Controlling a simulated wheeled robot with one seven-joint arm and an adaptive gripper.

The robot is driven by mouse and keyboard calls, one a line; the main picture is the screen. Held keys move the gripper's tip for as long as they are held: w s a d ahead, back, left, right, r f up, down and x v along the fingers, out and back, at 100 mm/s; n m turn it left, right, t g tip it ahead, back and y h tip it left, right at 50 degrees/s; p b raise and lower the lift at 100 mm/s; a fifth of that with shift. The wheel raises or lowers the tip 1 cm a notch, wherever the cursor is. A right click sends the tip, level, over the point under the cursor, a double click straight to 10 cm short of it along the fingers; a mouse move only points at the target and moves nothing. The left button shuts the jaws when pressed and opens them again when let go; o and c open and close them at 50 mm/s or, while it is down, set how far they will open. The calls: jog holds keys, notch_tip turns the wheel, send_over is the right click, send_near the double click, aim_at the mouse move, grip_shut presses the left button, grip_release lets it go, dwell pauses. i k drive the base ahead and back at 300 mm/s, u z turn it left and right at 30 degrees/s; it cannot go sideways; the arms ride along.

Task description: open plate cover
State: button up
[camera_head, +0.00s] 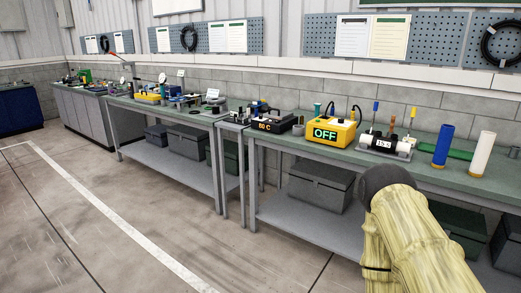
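A dark box-like device (277,122) with an orange "80 C" display sits on the green-topped bench in the middle of the view. It looks like a heated plate; its cover is too small to make out clearly, and I cannot tell whether it is open or shut. My arm (412,235), in a pale yellow sleeve with a dark rounded end, rises at the lower right in front of the bench. My gripper is not visible.
A yellow unit (328,132) reading "OFF", a white-and-black roller device (385,143), a blue cylinder (443,146) and a white cylinder (482,154) stand rightward along the bench (350,158). The floor (190,225) at left is clear.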

aim_at(276, 114)
jog(key=u, duration=0.55)
jog(key=i, duration=2.05)
jog(key=z, duration=0.45)
jog(key=i, duration=1.6)
jog(key=z, duration=0.65)
